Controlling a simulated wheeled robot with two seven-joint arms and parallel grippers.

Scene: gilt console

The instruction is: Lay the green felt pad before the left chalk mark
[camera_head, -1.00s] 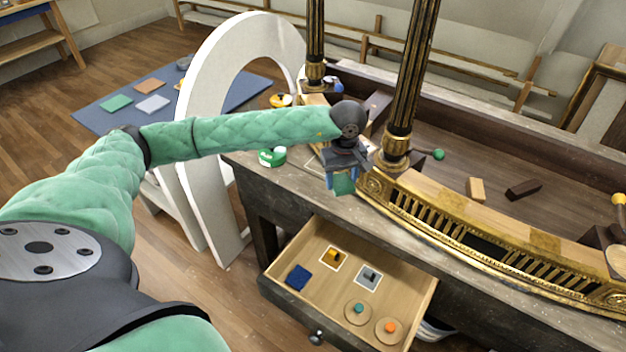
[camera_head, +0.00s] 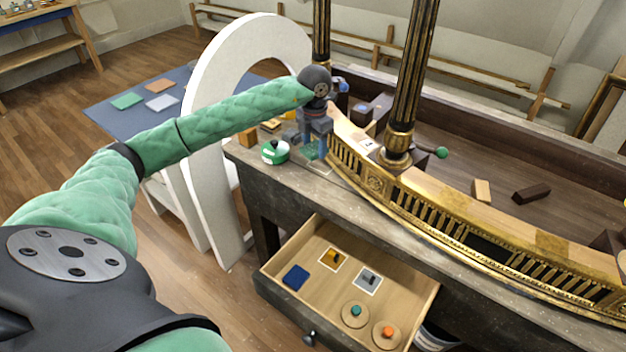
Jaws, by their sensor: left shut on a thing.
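My left gripper (camera_head: 313,153) points down over the bench top, just left of the gilt rail. It is shut on the green felt pad (camera_head: 311,151), which shows as a small green patch low between the fingers. A pale outline (camera_head: 318,167) shows on the bench under and in front of the gripper; I cannot tell whether it is the left chalk mark. I cannot tell whether the pad touches the bench. My right gripper is not in view.
A green and white round tin (camera_head: 275,152) stands close left of the gripper. The gilt rail (camera_head: 430,210) and dark gilt column (camera_head: 405,90) are to the right. Below, an open drawer (camera_head: 300,240) holds a blue pad (camera_head: 295,277) and several small knobbed pieces. A white arch (camera_head: 205,130) stands left.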

